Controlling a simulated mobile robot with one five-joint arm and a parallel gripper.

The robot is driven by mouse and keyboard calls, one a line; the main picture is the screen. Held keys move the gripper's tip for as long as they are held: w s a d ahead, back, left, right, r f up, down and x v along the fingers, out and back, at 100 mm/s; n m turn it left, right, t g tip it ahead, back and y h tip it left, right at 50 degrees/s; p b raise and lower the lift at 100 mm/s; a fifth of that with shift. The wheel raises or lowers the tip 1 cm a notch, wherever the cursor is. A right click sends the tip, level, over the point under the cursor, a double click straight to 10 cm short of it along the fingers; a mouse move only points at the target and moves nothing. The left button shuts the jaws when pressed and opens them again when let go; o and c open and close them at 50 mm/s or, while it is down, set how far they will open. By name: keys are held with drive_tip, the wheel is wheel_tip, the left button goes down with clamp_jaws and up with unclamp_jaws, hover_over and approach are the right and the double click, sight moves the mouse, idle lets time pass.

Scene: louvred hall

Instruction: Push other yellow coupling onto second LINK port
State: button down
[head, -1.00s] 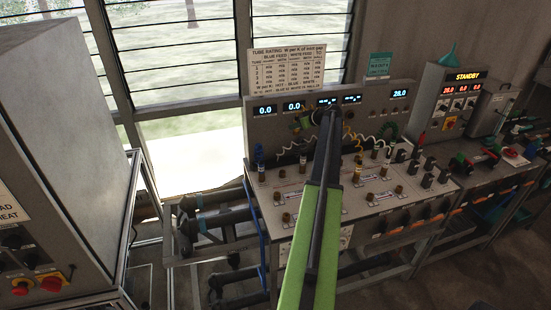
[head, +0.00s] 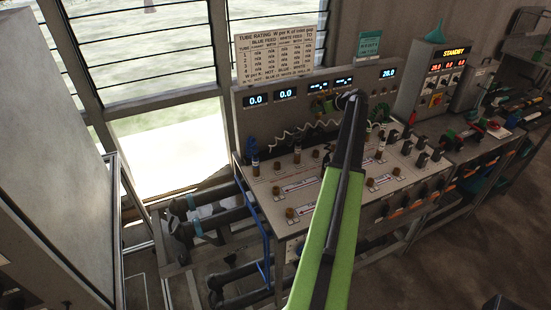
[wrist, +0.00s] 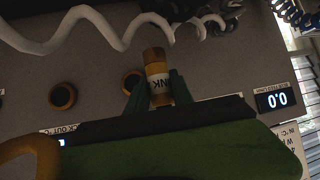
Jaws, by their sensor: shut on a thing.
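In the wrist view my gripper (wrist: 160,90) is shut on a brass-yellow coupling (wrist: 157,66) with a white band whose visible letters end in "INK". The dark green fingers stand on both sides of it. Two round brass ports (wrist: 62,95) show to its left on the grey panel. I cannot tell whether the coupling touches a port. In the head view my gripper (head: 352,100) reaches the upright panel at the back of the bench, and my arm hides the coupling.
White coiled leads (head: 318,127) hang along the panel; one (wrist: 90,28) crosses above the coupling in the wrist view. Several upright fittings stand on the bench top (head: 300,208). A STANDBY unit (head: 448,65) stands to the right. Open floor lies at the front right.

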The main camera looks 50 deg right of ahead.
drive_tip(key=s+a+f+n+y+b, duration=0.2)
drive_tip(key=a, duration=0.9)
drive_tip(key=s+a+f+n+y+b, duration=0.1)
drive_tip(key=a, duration=1)
drive_tip(key=s+a+f+n+y+b, duration=0.2)
drive_tip(key=a, duration=1)
drive_tip(key=f+b, duration=0.8)
drive_tip(key=shift+d+f, duration=0.15)
drive_tip(key=shift+d, duration=0.1)
drive_tip(key=shift+f, duration=0.2)
drive_tip(key=shift+f+b, duration=0.15)
drive_tip(key=shift+b, duration=0.15)
drive_tip(key=shift+f+b, duration=1.35)
